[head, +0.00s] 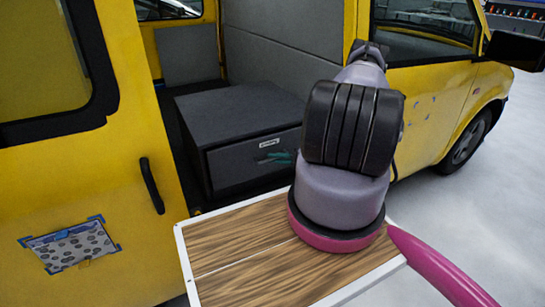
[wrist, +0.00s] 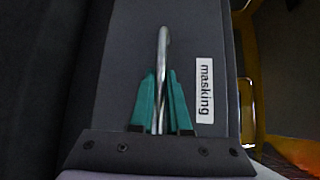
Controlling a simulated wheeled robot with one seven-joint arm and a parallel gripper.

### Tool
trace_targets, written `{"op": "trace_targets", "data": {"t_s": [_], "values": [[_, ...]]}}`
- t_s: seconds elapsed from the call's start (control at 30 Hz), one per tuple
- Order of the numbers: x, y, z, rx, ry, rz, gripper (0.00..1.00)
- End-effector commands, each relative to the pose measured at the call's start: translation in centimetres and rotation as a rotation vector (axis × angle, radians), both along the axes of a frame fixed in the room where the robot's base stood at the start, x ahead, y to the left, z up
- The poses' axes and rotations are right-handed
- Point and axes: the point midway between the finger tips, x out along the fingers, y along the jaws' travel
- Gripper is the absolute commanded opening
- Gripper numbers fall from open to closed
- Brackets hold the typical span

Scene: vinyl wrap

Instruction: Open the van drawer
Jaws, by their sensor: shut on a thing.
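The van drawer (head: 226,170) is a dark grey front in a grey box unit inside the yellow van's open side door. It looks flush with the unit in the head view. A white "masking" label (wrist: 205,90) is on the drawer front (wrist: 125,60) in the wrist view. A silver bar handle (wrist: 162,50) runs between the teal fingers of my gripper (wrist: 161,103), which is shut on it. In the head view the teal fingertips of my gripper (head: 277,157) show at the drawer front; my arm hides its right part.
A wood-topped board with white edges (head: 235,240) lies in front of the drawer, below my arm. The yellow van door (head: 85,190) with a black handle (head: 151,186) is at left. Grey floor is clear at right.

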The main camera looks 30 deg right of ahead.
Motion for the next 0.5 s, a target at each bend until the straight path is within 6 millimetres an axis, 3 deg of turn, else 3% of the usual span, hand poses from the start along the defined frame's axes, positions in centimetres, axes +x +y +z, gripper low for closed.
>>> {"op": "trace_targets", "data": {"t_s": [0.5], "values": [[-13.4, -0.6, 0.0, 0.003, 0.003, -0.007, 0.0]]}}
